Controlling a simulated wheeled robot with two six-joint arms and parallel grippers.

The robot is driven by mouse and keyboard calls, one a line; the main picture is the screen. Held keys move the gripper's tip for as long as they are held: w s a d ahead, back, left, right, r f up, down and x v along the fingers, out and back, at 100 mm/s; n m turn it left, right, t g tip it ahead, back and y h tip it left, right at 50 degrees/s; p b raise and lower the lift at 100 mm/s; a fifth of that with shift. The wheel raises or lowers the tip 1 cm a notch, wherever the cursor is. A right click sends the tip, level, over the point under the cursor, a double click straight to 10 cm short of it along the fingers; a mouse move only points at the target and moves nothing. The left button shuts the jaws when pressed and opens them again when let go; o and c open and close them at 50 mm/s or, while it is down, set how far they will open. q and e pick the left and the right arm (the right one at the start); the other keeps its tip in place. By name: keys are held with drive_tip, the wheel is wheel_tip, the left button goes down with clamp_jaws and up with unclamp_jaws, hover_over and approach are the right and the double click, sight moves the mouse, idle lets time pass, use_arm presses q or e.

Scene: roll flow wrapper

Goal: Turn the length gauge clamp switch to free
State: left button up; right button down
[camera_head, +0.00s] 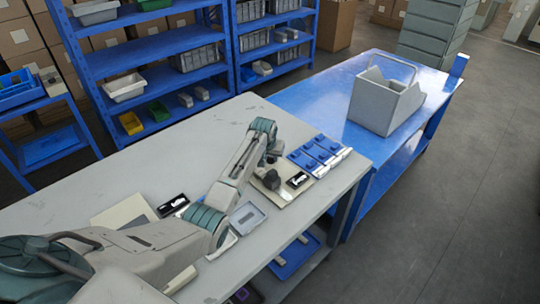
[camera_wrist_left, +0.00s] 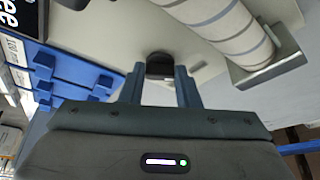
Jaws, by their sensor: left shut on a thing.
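A dark round knob (camera_head: 272,180), which I take for the clamp switch, stands on a pale plate (camera_head: 263,190) on the grey table. A black label (camera_head: 297,180) lies to its right. In the left wrist view the label (camera_wrist_left: 42,57) is cut off and ends in white letters "ee". My left gripper (camera_head: 268,164) reaches down at the knob. In the left wrist view its two fingers (camera_wrist_left: 161,80) are a little apart, shut on the dark knob (camera_wrist_left: 160,66) between their tips. Which way the knob points cannot be told. My right gripper is not in view.
Blue blocks (camera_head: 320,155) lie right beside the plate. A shallow grey tray (camera_head: 247,218) and another black label (camera_head: 173,205) lie nearer. A grey bin (camera_head: 385,103) stands on the blue table (camera_head: 340,75). The far left tabletop is clear.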

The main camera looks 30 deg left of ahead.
use_arm(q)
drive_tip(key=o, duration=1)
drive_tip(key=b+v, duration=0.1)
drive_tip(key=v, duration=0.9)
drive_tip(key=shift+s+r+b, duration=0.2)
drive_tip(key=shift+r+b, duration=0.15)
drive_tip(key=shift+r, duration=0.05)
